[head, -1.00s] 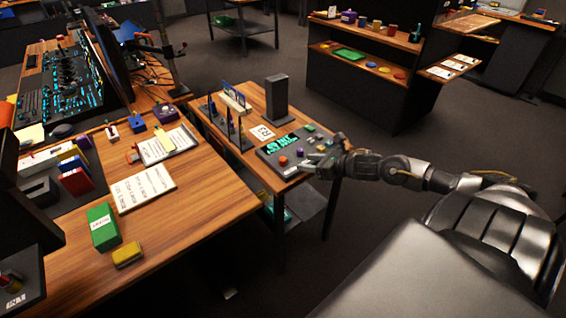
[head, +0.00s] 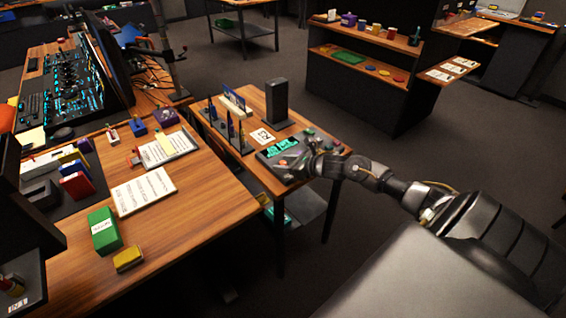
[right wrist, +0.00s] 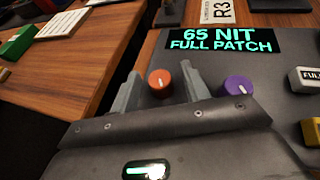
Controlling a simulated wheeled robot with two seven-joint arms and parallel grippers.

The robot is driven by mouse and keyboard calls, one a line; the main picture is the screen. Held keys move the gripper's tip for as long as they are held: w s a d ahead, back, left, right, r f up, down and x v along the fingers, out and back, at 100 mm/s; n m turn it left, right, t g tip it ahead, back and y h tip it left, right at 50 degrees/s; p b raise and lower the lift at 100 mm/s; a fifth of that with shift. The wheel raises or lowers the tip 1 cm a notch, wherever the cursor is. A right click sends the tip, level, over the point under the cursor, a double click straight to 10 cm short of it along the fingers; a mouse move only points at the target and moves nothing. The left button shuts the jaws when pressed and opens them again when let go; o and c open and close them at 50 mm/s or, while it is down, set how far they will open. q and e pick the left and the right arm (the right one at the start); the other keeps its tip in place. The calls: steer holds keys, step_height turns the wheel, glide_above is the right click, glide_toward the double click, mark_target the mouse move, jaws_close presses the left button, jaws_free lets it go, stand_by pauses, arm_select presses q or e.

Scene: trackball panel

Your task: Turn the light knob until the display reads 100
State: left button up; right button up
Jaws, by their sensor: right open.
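The trackball panel (head: 268,154) is a dark box on the small wooden table. Its display (right wrist: 220,40) reads "65 NIT FULL PATCH" in the right wrist view. An orange knob (right wrist: 160,81) and a purple knob (right wrist: 238,87) sit below the display; I see no label telling which is the light knob. My right gripper (right wrist: 160,77) is open, with one finger on each side of the orange knob; I cannot tell if they touch it. In the head view my right gripper (head: 297,161) hides part of the panel. My left gripper is not in view.
A yellow button (right wrist: 311,130) and a white labelled key (right wrist: 306,77) lie to the right on the panel. A dark upright block (head: 276,103) and a rack with blue pieces (head: 232,118) stand behind it. A card marked R3 (head: 263,136) lies close by.

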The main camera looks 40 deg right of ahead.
steer(key=shift+w+a+f, duration=0.15)
steer(key=shift+w+a, duration=0.05)
steer(key=shift+w, duration=0.25)
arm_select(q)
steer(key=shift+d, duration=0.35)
arm_select(e)
steer(key=c, duration=0.7)
steer(key=shift+c, duration=1.4)
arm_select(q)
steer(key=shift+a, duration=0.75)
arm_select(e)
steer(key=shift+h, duration=0.3)
